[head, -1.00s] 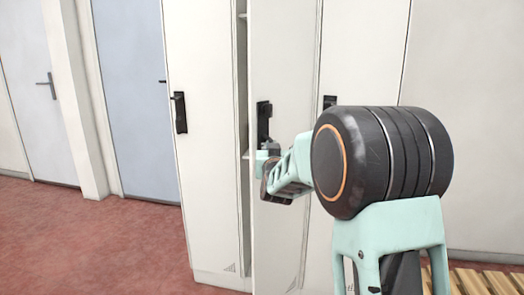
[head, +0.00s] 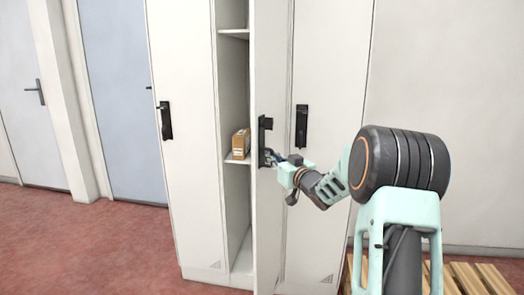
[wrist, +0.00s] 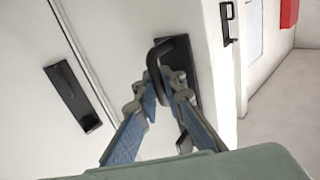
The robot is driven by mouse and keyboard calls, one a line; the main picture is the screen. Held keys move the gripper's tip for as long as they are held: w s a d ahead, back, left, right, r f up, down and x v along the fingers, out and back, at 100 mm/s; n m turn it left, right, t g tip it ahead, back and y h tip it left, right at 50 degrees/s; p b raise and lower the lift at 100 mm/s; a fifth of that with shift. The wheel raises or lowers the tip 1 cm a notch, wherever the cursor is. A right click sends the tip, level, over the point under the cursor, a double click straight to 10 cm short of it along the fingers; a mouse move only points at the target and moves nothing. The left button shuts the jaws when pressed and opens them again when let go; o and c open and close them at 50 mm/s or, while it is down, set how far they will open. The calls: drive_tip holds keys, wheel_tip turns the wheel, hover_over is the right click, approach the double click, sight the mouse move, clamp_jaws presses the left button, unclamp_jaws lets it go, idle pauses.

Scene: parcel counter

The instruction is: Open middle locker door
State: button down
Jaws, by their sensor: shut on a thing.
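The middle locker door (head: 268,215) stands well open, swung out toward me and to the right. Its black handle (head: 265,132) is on the door's face, and it also shows in the wrist view (wrist: 178,65). My gripper (head: 275,158) is at the lower part of this handle. In the wrist view my gripper (wrist: 163,88) has its two blue-grey fingers shut on the handle's bar. Behind the door the middle locker (head: 236,110) shows its inside, with a shelf and a small brown box (head: 240,143) on it.
The left locker door (head: 185,190) and the right locker door (head: 325,200) are shut, each with a black handle. A wooden slatted pallet (head: 445,280) lies at the lower right. Red floor (head: 90,240) is clear at the left.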

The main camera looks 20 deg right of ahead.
drive_tip(key=s+d+n+g+y+p, duration=0.2)
drive_tip(key=s+d+n+y+p, duration=0.1)
drive_tip(key=d+y+p, duration=0.3)
drive_tip(key=shift+d+f+n+g+p, duration=0.25)
drive_tip(key=shift+d+n+p, duration=0.35)
drive_tip(key=shift+d+p, duration=0.7)
drive_tip(key=shift+s+a, duration=0.1)
drive_tip(key=shift+a, duration=0.2)
drive_tip(key=c, duration=2.1)
unclamp_jaws()
drive_tip(key=shift+r, duration=0.2)
drive_tip(key=v, duration=1.2)
drive_tip(key=shift+d, duration=0.1)
